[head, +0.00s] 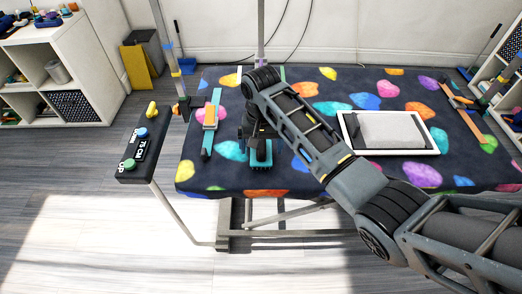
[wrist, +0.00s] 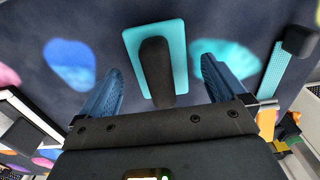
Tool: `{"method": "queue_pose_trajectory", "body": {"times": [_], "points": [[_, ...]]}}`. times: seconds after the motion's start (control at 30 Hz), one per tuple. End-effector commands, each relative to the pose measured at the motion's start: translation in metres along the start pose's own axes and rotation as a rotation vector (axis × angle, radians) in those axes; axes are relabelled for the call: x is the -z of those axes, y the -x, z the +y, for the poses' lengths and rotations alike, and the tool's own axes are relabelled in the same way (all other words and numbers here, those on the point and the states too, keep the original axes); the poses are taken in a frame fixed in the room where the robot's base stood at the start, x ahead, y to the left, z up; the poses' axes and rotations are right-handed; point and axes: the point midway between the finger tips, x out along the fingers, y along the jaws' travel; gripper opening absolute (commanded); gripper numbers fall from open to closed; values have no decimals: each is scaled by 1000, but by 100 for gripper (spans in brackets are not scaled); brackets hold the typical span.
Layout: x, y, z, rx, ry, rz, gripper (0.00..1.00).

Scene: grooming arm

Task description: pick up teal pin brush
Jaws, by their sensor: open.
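The teal pin brush (head: 261,157) lies on the dark, colourfully spotted grooming table (head: 290,178), near its front edge and partly hidden by my arm. In the wrist view the brush (wrist: 178,40) shows a flat teal head with a black handle pointing down toward my palm. My gripper (head: 258,138) is above the brush. In the wrist view its two blue fingers (wrist: 160,78) are open, one on each side of the black handle, with gaps on both sides. Nothing is held. The height gap to the brush is hard to judge.
A white-framed tray (head: 388,152) with a grey pad is at the right. A post with a control panel (head: 145,145) stands at the left edge.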

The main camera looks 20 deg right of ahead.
Motion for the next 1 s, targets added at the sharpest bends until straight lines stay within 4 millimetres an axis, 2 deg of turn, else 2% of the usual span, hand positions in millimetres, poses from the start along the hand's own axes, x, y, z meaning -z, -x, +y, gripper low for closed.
{"method": "queue_pose_trajectory", "body": {"times": [0.13,0.37,1.0], "points": [[0,-11,0,-1,-1,0,98],[0,-12,0,0,0,0,98],[0,-12,0,0,0,1,37]]}}
